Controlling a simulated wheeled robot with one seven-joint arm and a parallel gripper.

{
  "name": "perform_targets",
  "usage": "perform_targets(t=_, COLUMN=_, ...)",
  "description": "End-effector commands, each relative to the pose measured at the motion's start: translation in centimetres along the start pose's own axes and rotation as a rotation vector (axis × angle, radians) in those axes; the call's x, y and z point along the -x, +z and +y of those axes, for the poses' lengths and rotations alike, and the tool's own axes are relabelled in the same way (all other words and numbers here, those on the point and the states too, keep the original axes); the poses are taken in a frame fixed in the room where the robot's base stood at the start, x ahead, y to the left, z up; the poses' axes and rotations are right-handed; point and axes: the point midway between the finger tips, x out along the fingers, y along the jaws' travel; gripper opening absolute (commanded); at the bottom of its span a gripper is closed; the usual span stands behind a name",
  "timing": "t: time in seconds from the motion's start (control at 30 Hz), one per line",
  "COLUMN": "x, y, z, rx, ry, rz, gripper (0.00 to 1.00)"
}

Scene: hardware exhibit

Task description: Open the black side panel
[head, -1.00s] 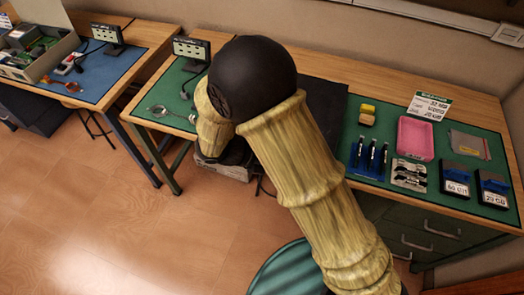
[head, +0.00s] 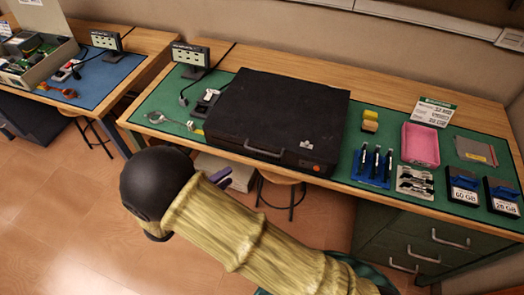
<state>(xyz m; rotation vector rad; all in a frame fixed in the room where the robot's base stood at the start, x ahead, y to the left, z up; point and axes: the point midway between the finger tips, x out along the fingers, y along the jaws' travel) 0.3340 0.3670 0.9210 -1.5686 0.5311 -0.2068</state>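A black computer case (head: 268,112) lies flat on the green mat of the right-hand table. Its broad black side panel (head: 280,100) faces up and looks closed, flush with the case. A handle-like strip shows along the front edge, with a small orange mark at the front right corner. My arm, with bark-like links and a black joint, crosses the lower middle of the view in front of the table, apart from the case. My gripper is mostly or wholly hidden behind the arm. A small purple piece sticks out beside the arm; I cannot tell if it is a fingertip.
On the mat right of the case are yellow blocks (head: 370,122), blue-held tools (head: 374,167), a pink tray (head: 421,146) and drives (head: 461,187). A small display (head: 191,54) and glasses (head: 171,121) are left. A stool (head: 283,180) stands below the table.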

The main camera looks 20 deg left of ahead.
Motion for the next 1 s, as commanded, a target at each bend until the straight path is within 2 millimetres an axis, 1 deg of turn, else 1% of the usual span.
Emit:
perform_targets(t=0.8, x=-14.1, y=-0.2, z=-0.1, rx=-0.001, ry=0.000, rz=0.005, gripper=0.31)
perform_targets(t=0.9, x=-15.3, y=-0.1, z=-0.1, rx=-0.001, ry=0.001, rz=0.004, gripper=0.31)
perform_targets(t=1.0, x=-16.0, y=-0.1, z=-0.1, rx=0.000, ry=0.001, rz=0.001, gripper=0.31)
